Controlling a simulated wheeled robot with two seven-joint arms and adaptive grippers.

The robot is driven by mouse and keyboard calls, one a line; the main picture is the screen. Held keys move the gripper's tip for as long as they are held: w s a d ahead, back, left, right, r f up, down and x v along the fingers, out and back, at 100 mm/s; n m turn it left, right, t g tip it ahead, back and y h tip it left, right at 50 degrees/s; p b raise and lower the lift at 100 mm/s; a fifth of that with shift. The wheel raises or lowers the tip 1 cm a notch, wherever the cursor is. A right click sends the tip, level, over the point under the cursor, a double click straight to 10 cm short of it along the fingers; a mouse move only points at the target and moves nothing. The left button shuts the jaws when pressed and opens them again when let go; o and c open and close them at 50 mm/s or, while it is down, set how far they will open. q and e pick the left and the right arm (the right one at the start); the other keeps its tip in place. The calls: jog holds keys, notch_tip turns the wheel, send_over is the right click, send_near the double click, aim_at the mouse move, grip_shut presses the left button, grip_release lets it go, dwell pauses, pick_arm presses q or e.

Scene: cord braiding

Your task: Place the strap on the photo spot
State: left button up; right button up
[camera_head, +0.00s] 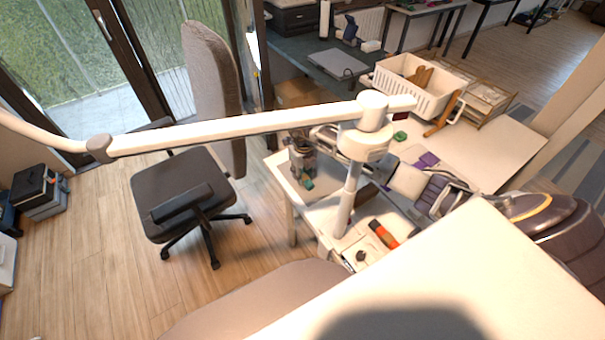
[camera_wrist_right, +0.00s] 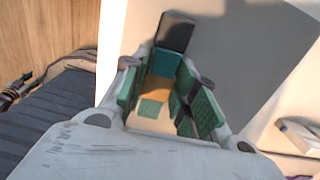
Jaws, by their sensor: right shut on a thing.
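My right gripper (camera_head: 438,192) is over the right part of the worktable in the head view, at the end of my dark arm. In the right wrist view its green-padded fingers (camera_wrist_right: 168,98) are close together around something. A dark flat piece (camera_wrist_right: 175,32) shows at their tips, against a pale surface. It may be the strap, but I cannot tell its full shape, as the fingers hide much of it. I cannot clearly pick out the photo spot. My left gripper is not in view.
A white boom (camera_head: 230,130) on a post crosses above the pale worktable (camera_head: 490,150). A white basket (camera_head: 415,85) stands at the back. An orange and black tool (camera_head: 383,234) lies near the post. A dark chair (camera_head: 185,190) stands on the left. The table's right part has clear room.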

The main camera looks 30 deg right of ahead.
aim_at(304, 176)
jog(key=shift+f, duration=0.15)
jog(key=o, duration=1)
jog(key=shift+o, duration=0.2)
notch_tip(304, 176, up, 12)
jog(key=shift+s, duration=0.3)
dwell(0.7)
